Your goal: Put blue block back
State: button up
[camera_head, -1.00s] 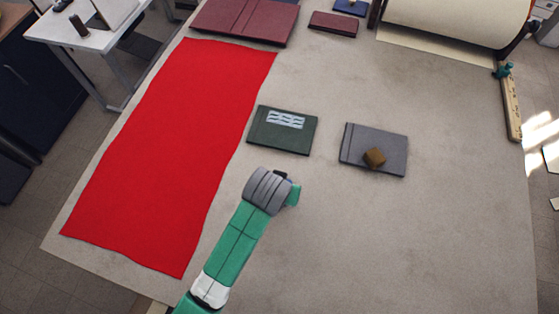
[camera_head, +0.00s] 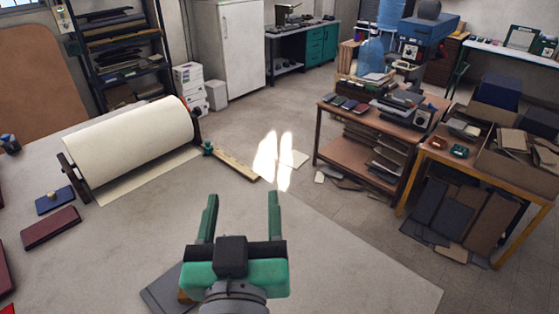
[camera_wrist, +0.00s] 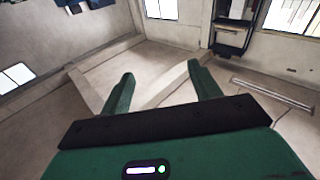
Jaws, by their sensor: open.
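My gripper (camera_head: 243,197) is open and empty, held above the table. Its two green fingers point away toward the room, and they also show in the wrist view (camera_wrist: 160,70). A small dark blue cover (camera_head: 55,200) lies at the left on the table with a small tan block (camera_head: 52,195) on top. A grey cover (camera_head: 160,292) lies below my gripper, which partly hides it. A sliver of a brown-yellow block (camera_head: 184,296) shows on it beside my gripper. I cannot make out a separate blue block.
A dark red cover (camera_head: 50,228) lies in front of the blue one. A large paper roll (camera_head: 135,140) stands at the table's back. A wooden strip (camera_head: 232,164) lies along the back edge. The table's right part (camera_head: 370,275) is bare. A brown bench (camera_head: 330,114) stands beyond.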

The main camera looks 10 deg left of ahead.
jog(key=s+d+r+m+t+h, duration=0.1)
jog(key=s+d+r+t+h, duration=0.1)
jog(key=d+r, duration=0.3)
jog(key=s+d+r+m+t+h, duration=0.2)
jog(key=s+d+r+t, duration=0.2)
jog(key=r, duration=0.6)
jog(key=shift+s+d+r+m, duration=0.3)
jog(key=shift+s+d+r, duration=0.1)
jog(key=shift+d, duration=0.75)
jog(key=shift+r, duration=0.1)
